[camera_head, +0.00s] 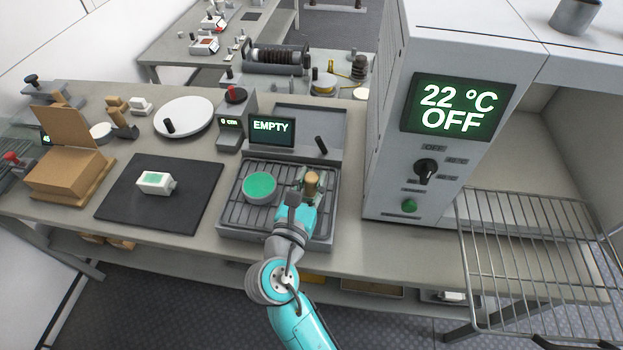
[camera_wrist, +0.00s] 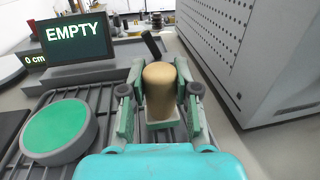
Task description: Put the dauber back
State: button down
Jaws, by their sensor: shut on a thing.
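The dauber, with a tan wooden handle (camera_wrist: 160,88) and a pale block at its lower end, stands upright between the fingers of my gripper (camera_wrist: 160,100) in the wrist view. My gripper is shut on the handle. In the head view the tan handle top (camera_head: 312,182) shows at my gripper (camera_head: 305,196), over the right part of the grey rack (camera_head: 232,222). I cannot tell whether the dauber's lower end touches the rack. A round grey dish with a green pad (camera_head: 259,187) sits on the rack just left of my gripper.
A screen reading EMPTY (camera_head: 271,130) and a dark lever (camera_head: 321,145) stand behind the rack. A white block with a green patch (camera_head: 157,182) lies on the black mat (camera_head: 128,212). The tall oven (camera_head: 390,150) and its wire shelf (camera_head: 530,270) stand at the right.

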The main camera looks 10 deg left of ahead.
jog(key=shift+f, duration=0.15)
jog(key=c, duration=0.8)
grip_release()
jog(key=shift+c, duration=0.2)
jog(key=shift+s, duration=0.1)
jog(key=s+a, duration=0.2)
jog(key=s, duration=0.9)
jog(key=shift+s+a, duration=0.15)
jog(key=shift+s, duration=0.2)
